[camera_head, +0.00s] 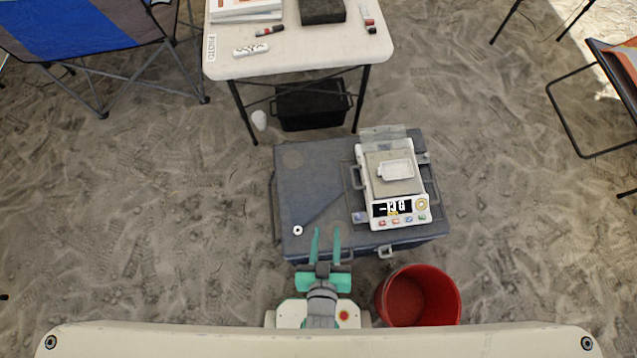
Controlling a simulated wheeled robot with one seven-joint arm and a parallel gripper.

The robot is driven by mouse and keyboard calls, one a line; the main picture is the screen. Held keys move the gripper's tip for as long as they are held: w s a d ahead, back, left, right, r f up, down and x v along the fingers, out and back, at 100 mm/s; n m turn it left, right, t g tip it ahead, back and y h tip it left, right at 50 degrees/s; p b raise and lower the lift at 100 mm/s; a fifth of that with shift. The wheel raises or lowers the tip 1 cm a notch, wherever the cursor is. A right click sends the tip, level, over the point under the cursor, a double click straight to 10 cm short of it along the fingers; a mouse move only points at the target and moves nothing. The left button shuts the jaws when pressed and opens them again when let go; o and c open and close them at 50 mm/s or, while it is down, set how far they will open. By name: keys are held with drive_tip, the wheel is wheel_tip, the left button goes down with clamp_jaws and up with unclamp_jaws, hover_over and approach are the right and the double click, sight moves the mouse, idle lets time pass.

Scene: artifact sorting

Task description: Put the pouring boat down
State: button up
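My gripper (326,246) is over the near edge of the blue-grey case (315,185). Its two teal fingers are apart, and I see nothing between them. A small white shallow tray, which looks like the pouring boat (396,169), sits on the pan of the white scale (400,206). The scale stands on the right part of the case, to the right of and beyond my gripper. Its display is lit, but I cannot read it surely. The tray is apart from my gripper.
A small white ring (297,230) lies on the case left of my gripper. The case's left part is mostly clear. A red bucket (418,296) stands at the near right. A white table (300,62) with markers and papers stands beyond, a black crate (312,108) under it.

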drive_tip(key=s+a+r+t, duration=0.1)
drive_tip(key=s+r, duration=0.2)
drive_tip(key=r, duration=0.3)
drive_tip(key=s+a+r+t+y, duration=0.1)
drive_tip(key=s+r, duration=0.2)
drive_tip(key=r, duration=0.3)
drive_tip(key=shift+s+t, duration=0.2)
drive_tip(key=shift+t, duration=0.2)
